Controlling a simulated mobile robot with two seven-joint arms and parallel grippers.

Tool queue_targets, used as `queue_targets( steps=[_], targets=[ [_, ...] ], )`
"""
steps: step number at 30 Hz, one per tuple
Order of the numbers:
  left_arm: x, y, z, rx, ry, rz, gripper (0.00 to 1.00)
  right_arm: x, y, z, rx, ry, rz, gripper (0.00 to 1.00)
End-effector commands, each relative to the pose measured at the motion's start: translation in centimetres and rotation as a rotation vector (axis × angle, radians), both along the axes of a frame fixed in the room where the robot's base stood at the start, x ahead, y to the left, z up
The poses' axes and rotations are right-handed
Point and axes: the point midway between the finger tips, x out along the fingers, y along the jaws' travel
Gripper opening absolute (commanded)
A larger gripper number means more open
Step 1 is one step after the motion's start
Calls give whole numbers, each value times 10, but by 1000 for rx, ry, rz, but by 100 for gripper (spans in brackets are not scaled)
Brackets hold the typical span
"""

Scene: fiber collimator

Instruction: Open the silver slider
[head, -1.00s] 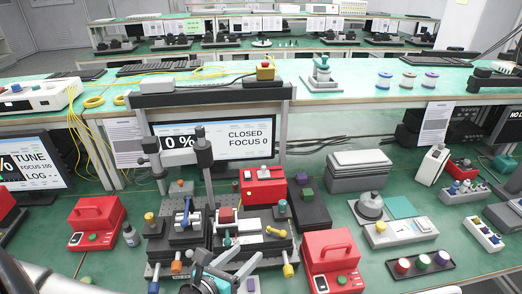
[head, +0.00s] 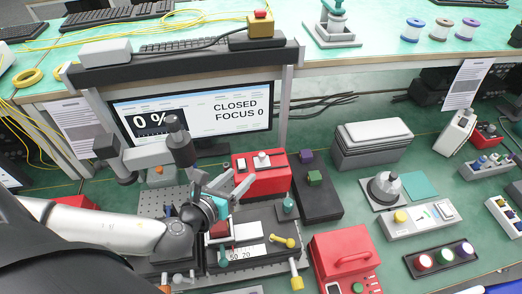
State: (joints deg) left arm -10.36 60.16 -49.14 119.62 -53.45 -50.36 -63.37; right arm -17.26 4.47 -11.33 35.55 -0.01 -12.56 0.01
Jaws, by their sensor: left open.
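My left gripper (head: 222,187) is open. It hangs over the optical bench, above the dark stage with a red block (head: 221,229) and a white scale plate (head: 241,252). Its arm and body cover the left part of the bench. I cannot pick out the silver slider for sure; it may be hidden behind the gripper or arm. The monitor (head: 190,117) behind reads 0 %, CLOSED, FOCUS 0. My right gripper is not in view.
A grey post (head: 180,143) with a side arm rises just behind the gripper. A red box (head: 261,174) stands behind right, and another red unit (head: 345,258) at front right. Green table (head: 400,262) shows to the right.

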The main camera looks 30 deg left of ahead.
Motion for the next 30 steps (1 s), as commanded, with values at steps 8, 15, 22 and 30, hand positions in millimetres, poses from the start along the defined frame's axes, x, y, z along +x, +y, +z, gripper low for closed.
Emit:
queue_targets(
  steps=[8, 15, 22, 30],
  targets=[
    [46, -1, -18, -1, -4, 2, 59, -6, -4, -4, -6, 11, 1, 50],
    [86, -2, -34, 0, -3, 2, 59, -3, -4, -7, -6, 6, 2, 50],
    [114, -3, -46, 0, -1, 1, 59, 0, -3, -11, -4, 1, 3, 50],
    [125, -3, -51, -1, 1, 0, 59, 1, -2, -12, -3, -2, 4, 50]
  ],
)
